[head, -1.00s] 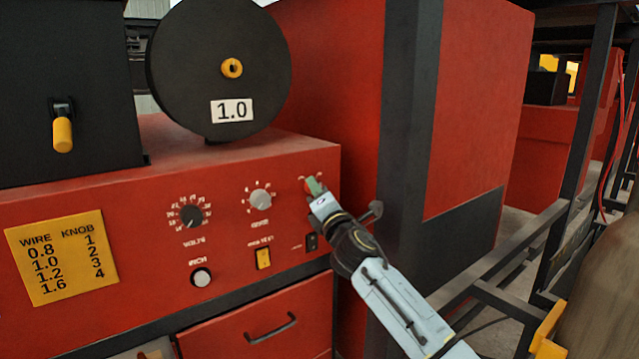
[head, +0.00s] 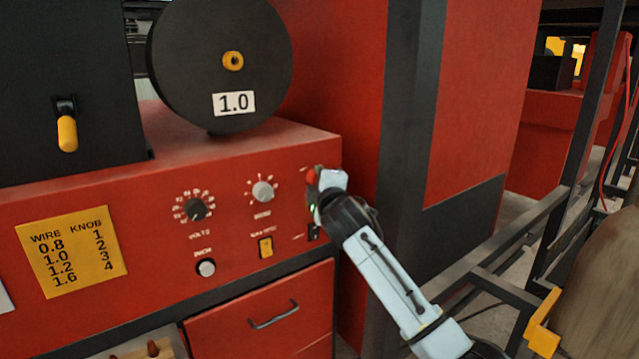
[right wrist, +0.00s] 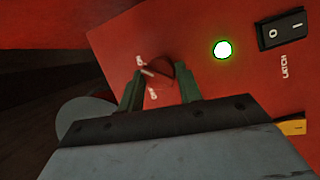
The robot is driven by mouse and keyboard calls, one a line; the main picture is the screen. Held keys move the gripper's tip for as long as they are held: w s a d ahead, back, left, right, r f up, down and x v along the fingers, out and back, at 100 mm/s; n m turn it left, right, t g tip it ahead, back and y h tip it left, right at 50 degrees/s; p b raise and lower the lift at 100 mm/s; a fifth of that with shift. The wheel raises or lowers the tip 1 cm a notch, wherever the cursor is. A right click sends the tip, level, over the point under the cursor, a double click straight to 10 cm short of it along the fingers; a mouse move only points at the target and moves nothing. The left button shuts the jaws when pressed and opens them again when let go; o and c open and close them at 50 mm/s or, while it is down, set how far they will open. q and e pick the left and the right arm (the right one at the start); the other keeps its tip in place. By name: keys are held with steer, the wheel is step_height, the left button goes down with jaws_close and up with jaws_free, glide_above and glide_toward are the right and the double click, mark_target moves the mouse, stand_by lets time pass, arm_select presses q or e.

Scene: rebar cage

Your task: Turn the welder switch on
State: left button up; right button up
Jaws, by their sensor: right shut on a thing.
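The welder's red front panel (head: 225,235) fills the left of the head view. The welder switch is a red rotary knob (head: 311,176) at the panel's upper right, with ON/OFF style marks beside it. My right gripper (head: 318,182) is at this knob. In the right wrist view the green fingers (right wrist: 160,88) stand on either side of the red knob (right wrist: 157,77) and are shut on it. The knob's pointer line is tilted. A round lamp (right wrist: 222,49) beside it glows white-green. My left gripper is not in view.
A black rocker switch marked LATCH (right wrist: 283,30) sits near the lamp. The volts knob (head: 195,208), a grey knob (head: 262,191) and a yellow rocker (head: 265,247) are left of my gripper. A dark post (head: 408,120) stands close on the right.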

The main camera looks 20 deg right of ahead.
steer(key=shift+m, duration=0.4)
steer(key=o, duration=1)
steer(key=shift+s, duration=0.1)
steer(key=s+b, duration=0.2)
steer(key=s, duration=1.1)
steer(key=shift+a+r+b, duration=0.15)
steer(key=shift+a+b, duration=0.05)
steer(key=shift+b, duration=0.15)
steer(key=shift+s, duration=0.1)
